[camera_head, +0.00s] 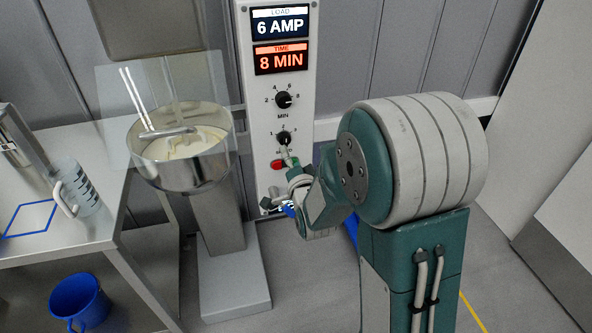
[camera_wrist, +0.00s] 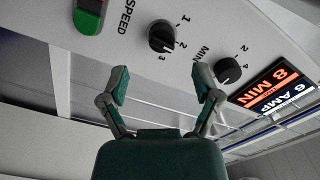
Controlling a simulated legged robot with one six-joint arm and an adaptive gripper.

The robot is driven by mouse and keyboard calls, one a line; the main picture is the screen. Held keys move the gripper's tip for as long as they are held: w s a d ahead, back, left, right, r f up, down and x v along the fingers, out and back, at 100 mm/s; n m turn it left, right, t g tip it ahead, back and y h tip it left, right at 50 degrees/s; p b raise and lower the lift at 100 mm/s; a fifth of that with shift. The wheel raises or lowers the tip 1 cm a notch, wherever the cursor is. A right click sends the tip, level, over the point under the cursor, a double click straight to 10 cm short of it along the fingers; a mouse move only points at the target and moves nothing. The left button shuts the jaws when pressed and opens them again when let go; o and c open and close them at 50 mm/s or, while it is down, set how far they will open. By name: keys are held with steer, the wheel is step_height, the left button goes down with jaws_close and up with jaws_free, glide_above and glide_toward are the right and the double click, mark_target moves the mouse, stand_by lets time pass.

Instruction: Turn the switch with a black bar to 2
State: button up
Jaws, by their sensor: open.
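The black SPEED switch (camera_head: 284,137) is the lower dial on the pale panel, marked 1, 2 and 3. It also shows in the wrist view (camera_wrist: 162,37), with a raised bar across its face; I cannot tell surely which number the bar points at. My gripper (camera_head: 290,160) is just below this switch in the head view and partly covers the panel there. In the wrist view my gripper (camera_wrist: 162,80) is open and empty, its two fingers spread wide. The switch lies beyond the gap between the fingertips, apparently untouched.
The round MIN dial (camera_head: 283,99) sits above the switch, under the displays reading 6 AMP and 8 MIN (camera_head: 281,57). A red and green rocker (camera_wrist: 88,18) is beside SPEED. A steel mixing bowl (camera_head: 181,176) stands left of the panel, near a table with a jug (camera_head: 82,188).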

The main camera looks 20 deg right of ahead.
steer(key=s, duration=0.5)
steer(key=shift+s, duration=0.25)
steer(key=s+r+n+g, duration=0.3)
steer(key=s+n+g, duration=0.3)
steer(key=s, duration=0.6)
steer(key=s+r+n+g, duration=0.4)
steer(key=s+n+g, duration=0.2)
steer(key=s, duration=0.6)
steer(key=shift+s+r, duration=0.15)
stand_by(0.9)
